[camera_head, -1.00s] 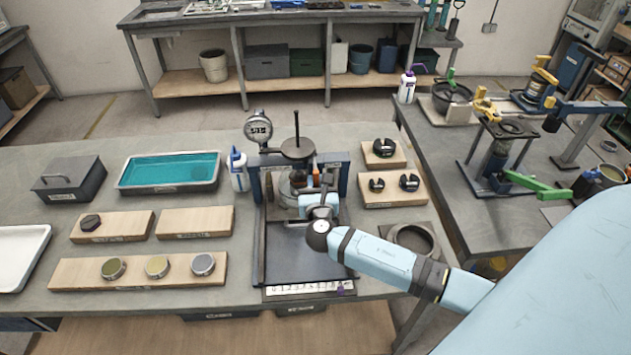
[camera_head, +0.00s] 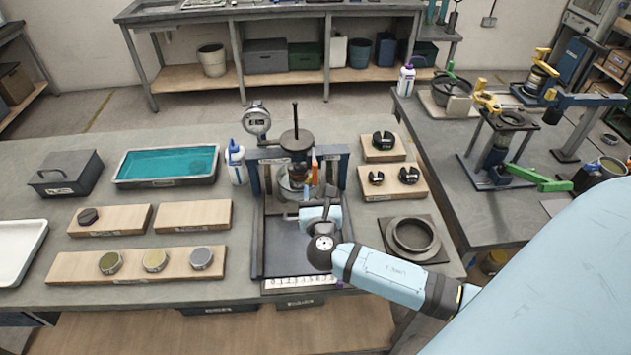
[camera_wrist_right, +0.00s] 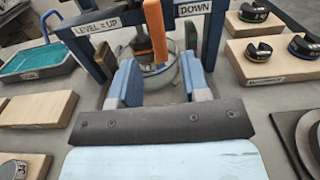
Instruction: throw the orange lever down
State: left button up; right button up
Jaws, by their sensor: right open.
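The orange lever (camera_head: 315,170) stands in the blue press frame on the near table. In the right wrist view the lever (camera_wrist_right: 155,30) is upright with a slight tilt, between a "LEVEL = UP" label (camera_wrist_right: 97,25) on the left and a "DOWN" label (camera_wrist_right: 194,8) on the right. My right gripper (camera_wrist_right: 160,82) is open, its two blue-grey fingers apart and empty. The lever appears just beyond the fingertips, in line with the gap. In the head view this gripper (camera_head: 318,203) is in front of the frame, partly hidden by its wrist. My left gripper is not in view.
The blue frame (camera_head: 342,170) with a dial gauge (camera_head: 257,120) and a glass vessel (camera_wrist_right: 155,68) surrounds the lever. A white bottle (camera_head: 236,163) stands left of it. Wooden blocks with dark rings (camera_head: 383,142) and a grey ring fixture (camera_head: 412,234) are at the right.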

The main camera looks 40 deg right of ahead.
jog(key=v, duration=0.7)
jog(key=shift+s+a+b, duration=0.15)
jog(key=shift+s+b, duration=0.1)
jog(key=shift+b, duration=0.2)
